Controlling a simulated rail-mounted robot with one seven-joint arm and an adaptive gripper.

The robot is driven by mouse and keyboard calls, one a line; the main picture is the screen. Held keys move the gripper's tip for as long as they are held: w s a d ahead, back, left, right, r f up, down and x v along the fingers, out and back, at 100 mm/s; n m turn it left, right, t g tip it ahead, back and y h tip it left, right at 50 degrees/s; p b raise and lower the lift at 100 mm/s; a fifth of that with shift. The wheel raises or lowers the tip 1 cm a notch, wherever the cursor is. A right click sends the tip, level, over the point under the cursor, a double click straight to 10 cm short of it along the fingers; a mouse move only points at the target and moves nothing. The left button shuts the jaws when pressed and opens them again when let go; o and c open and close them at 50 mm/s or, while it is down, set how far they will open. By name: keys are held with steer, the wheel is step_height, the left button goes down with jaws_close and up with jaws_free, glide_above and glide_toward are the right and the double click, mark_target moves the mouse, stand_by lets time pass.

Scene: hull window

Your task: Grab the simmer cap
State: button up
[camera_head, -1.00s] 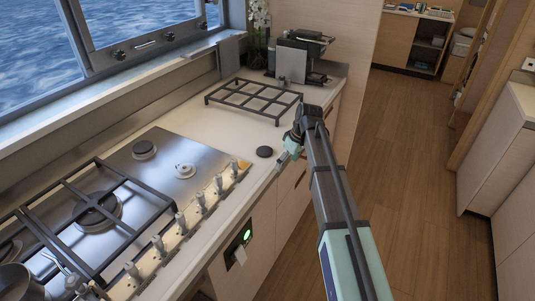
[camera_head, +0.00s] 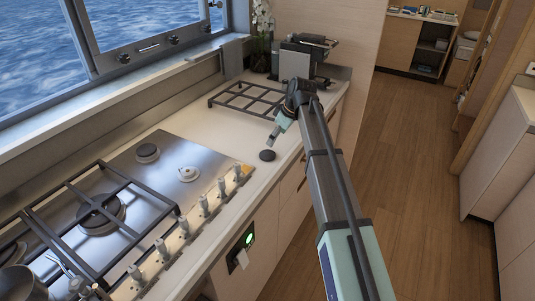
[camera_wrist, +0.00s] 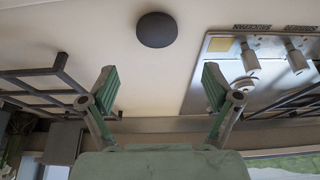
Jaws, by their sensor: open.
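The simmer cap looks to be the dark round disc (camera_head: 267,155) lying flat on the pale counter between the hob and the loose grate. In the wrist view the dark cap (camera_wrist: 156,29) is at the top middle, beyond my fingertips. My gripper (camera_head: 274,139) is just above and beside the cap in the head view, apart from it. In the wrist view my gripper (camera_wrist: 159,84) has its two green-padded fingers wide apart, with only bare counter between them. Nothing is held.
The steel hob (camera_head: 185,153) has a row of knobs along its front edge and an uncapped small burner (camera_head: 188,174). A black grate (camera_head: 247,98) lies on the counter behind my gripper. A coffee machine (camera_head: 297,62) stands farther back. The counter around the cap is clear.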

mark_target(269, 151)
steer(key=x, duration=0.4)
steer(key=shift+p, duration=0.4)
steer(key=shift+w+d+p+x, duration=0.1)
steer(key=shift+p+x, duration=0.45)
steer(key=shift+x, duration=0.85)
steer(key=shift+w+d+p+x, duration=0.1)
steer(key=shift+p+x, duration=0.45)
steer(key=shift+x, duration=0.8)
steer(key=c, duration=1.3)
